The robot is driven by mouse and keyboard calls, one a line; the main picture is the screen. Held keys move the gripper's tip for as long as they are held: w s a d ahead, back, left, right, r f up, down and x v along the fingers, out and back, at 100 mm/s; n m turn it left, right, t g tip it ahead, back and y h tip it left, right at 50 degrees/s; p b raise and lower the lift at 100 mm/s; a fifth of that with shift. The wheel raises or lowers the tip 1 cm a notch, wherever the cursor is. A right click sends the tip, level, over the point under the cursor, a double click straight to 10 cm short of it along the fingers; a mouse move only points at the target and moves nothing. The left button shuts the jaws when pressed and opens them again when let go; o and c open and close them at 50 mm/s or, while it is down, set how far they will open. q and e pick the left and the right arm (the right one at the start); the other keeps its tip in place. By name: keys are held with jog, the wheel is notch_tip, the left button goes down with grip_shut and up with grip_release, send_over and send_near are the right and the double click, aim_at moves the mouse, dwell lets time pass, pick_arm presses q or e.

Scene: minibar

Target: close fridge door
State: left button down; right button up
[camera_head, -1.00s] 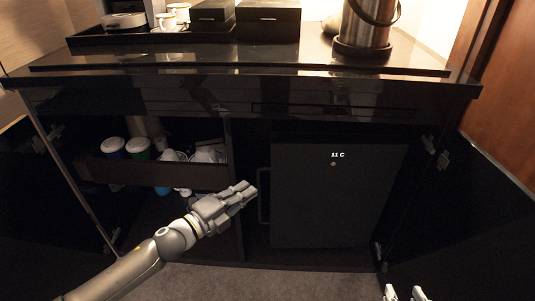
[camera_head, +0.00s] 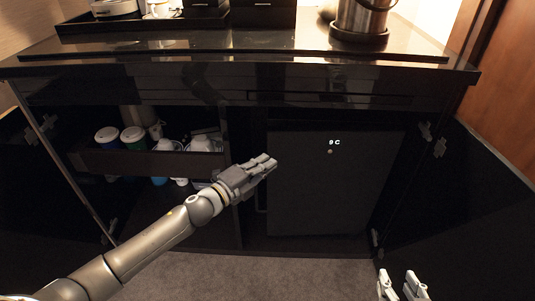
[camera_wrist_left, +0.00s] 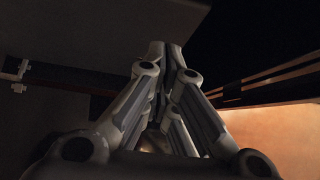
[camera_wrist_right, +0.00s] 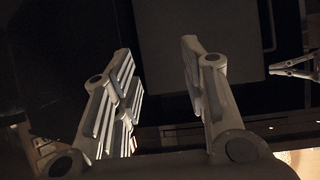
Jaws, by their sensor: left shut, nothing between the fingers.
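The dark fridge door (camera_head: 335,190), with a lit "9 C" readout, stands in the right bay of the black cabinet. It looks nearly flush with the fridge; I cannot tell whether it is fully shut. My left gripper (camera_head: 269,161) is shut and empty, in front of the door's left edge; contact is unclear. Its closed fingers (camera_wrist_left: 163,55) fill the middle of the left wrist view. My right gripper (camera_head: 402,285) is open and empty, low in front of the cabinet, away from the fridge. It also shows open in the right wrist view (camera_wrist_right: 157,65).
The cabinet's right door (camera_head: 465,210) stands open at the right. A drawer (camera_head: 150,162) with cups is in the left bay. The countertop (camera_head: 240,45) holds a tray and a metal ice bucket (camera_head: 361,18). Carpet in front is clear.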

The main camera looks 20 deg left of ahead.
aim_at(280, 144)
pick_arm(q)
jog(key=shift+w+a+b, duration=0.2)
jog(key=shift+w+b, duration=0.1)
jog(key=shift+w, duration=0.95)
jog(key=shift+w+a+b, duration=0.2)
jog(key=shift+w+b, duration=0.05)
jog(key=shift+w, duration=1)
pick_arm(e)
jog(key=shift+w+a+r+t+y, duration=0.25)
jog(key=shift+w+r+t, duration=0.25)
jog(key=shift+r, duration=0.3)
jog(key=shift+w+a+r+t+y, duration=0.2)
jog(key=shift+w+r+t, duration=0.3)
jog(key=shift+r, duration=0.35)
jog(key=shift+w+a+r+t+y, duration=0.15)
jog(key=shift+w+a+r+t, duration=0.15)
jog(key=shift+r+t, duration=0.4)
jog(key=shift+r, duration=0.1)
